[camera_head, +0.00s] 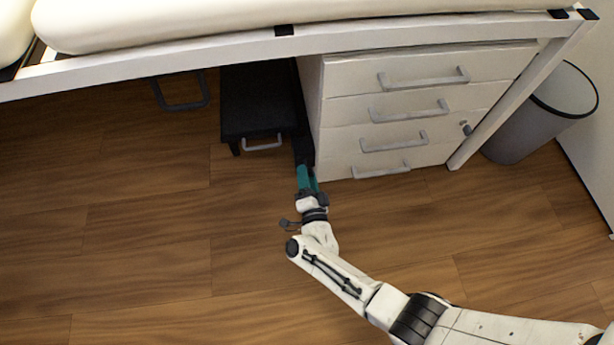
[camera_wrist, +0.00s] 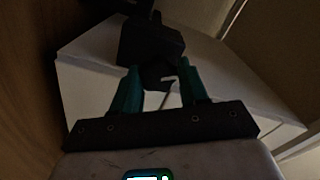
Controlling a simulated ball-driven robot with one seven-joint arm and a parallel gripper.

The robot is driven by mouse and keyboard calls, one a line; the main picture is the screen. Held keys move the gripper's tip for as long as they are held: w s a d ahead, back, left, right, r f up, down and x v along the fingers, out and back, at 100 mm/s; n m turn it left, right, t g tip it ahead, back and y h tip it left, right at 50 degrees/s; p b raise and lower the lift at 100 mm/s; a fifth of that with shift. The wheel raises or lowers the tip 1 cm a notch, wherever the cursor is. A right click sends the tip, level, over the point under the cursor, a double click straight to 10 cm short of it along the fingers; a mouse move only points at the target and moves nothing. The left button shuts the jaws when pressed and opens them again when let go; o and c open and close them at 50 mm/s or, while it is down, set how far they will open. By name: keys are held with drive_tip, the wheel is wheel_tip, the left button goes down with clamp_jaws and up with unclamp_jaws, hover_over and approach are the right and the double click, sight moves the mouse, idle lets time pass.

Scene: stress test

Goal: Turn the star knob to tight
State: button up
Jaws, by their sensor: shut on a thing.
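My gripper (camera_head: 308,180) reaches under the bed frame, beside the front left corner of the white drawer cabinet. In the wrist view its two teal fingers (camera_wrist: 159,74) are shut on a small dark piece, the star knob (camera_wrist: 157,77). The knob sits at the near end of a dark block (camera_wrist: 150,42). A dark upright part (camera_head: 303,148) stands just beyond my fingertips in the head view. The knob itself is hidden there by my gripper. The wrist view is dim, so the knob's lobes and any tight mark cannot be made out.
The white drawer cabinet (camera_head: 340,110) stands close on the right of my gripper. A black low box (camera_head: 258,95) with a grey handle stands on the left. The bed frame (camera_head: 200,58) runs overhead. A grey bin (camera_head: 535,115) is far right. The wooden floor (camera_head: 150,250) is clear.

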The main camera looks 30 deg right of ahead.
drive_tip(key=m, duration=0.5)
drive_tip(key=shift+m, duration=0.4)
drive_tip(key=shift+f, duration=0.1)
idle(0.3)
drive_tip(key=o, duration=1.1)
drive_tip(key=shift+c, duration=0.2)
drive_tip(key=p+v, duration=0.2)
drive_tip(key=v, duration=0.9)
drive_tip(key=shift+p, duration=0.4)
drive_tip(key=shift+w+d, duration=0.1)
